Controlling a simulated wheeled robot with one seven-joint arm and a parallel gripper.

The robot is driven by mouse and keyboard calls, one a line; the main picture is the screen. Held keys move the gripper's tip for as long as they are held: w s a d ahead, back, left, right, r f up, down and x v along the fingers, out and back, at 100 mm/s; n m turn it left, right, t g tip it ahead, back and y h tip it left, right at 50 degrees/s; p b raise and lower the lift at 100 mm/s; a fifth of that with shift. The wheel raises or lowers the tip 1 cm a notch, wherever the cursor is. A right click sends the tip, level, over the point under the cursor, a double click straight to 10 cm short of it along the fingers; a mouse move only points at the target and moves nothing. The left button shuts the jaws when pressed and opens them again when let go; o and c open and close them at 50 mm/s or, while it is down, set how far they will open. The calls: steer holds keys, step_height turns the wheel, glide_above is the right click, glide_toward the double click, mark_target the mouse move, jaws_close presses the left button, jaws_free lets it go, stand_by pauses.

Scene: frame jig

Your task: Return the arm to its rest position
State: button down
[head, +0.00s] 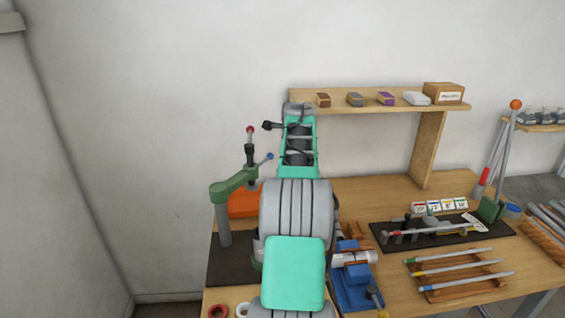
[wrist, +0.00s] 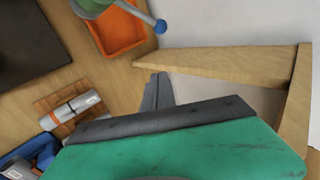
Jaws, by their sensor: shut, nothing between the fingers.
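My teal and grey arm (head: 295,270) rises from the bottom middle of the head view and reaches over the workbench toward the wall shelf. My gripper shows in the wrist view as dark fingers (wrist: 157,90) close together, with nothing between them. They are above the bench, near a wooden board. In the head view the fingers cannot be made out; the arm's own links hide the far end.
A green press (head: 236,182) with a blue-knobbed lever stands left of the arm, beside an orange tray (head: 243,203). A wooden shelf (head: 360,108) carries small boxes behind. A blue fixture (head: 350,290) is close on the right, then racks of rods (head: 465,290).

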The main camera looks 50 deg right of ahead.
steer(key=s+r, duration=0.3)
steer(key=r, duration=0.1)
steer(key=s+a+f+n+g+y, duration=0.1)
steer(key=s+a+f+n, duration=0.3)
steer(key=f, duration=0.3)
steer(key=s+a+f+n+g+y, duration=0.2)
steer(key=s+a+f+n, duration=0.1)
steer(key=a+f+n, duration=0.25)
steer(key=s+a+f+n+g+y, duration=0.1)
steer(key=s+a+f+n, duration=0.3)
steer(key=f, duration=0.4)
steer(key=s+a+f+n+g+y, duration=0.15)
steer(key=a+n, duration=0.25)
steer(key=a, duration=1.2)
steer(key=s+a+n+t, duration=0.1)
steer(key=s+a+n, duration=0.3)
steer(key=a, duration=1.1)
steer(key=w+a+r+n+t, duration=0.1)
steer(key=w+a+r+n, duration=0.1)
steer(key=a, duration=0.4)
steer(key=w+a+r+n+t, duration=0.1)
steer(key=w+a+r+n, duration=0.1)
steer(key=a+r+n, duration=0.2)
steer(key=a+r, duration=0.1)
steer(key=a, duration=0.2)
steer(key=shift+w+a+r+t+y+b, duration=0.2)
steer(key=shift+w+r+t+y+b, duration=0.05)
steer(key=shift+w+t+y+b, duration=0.1)
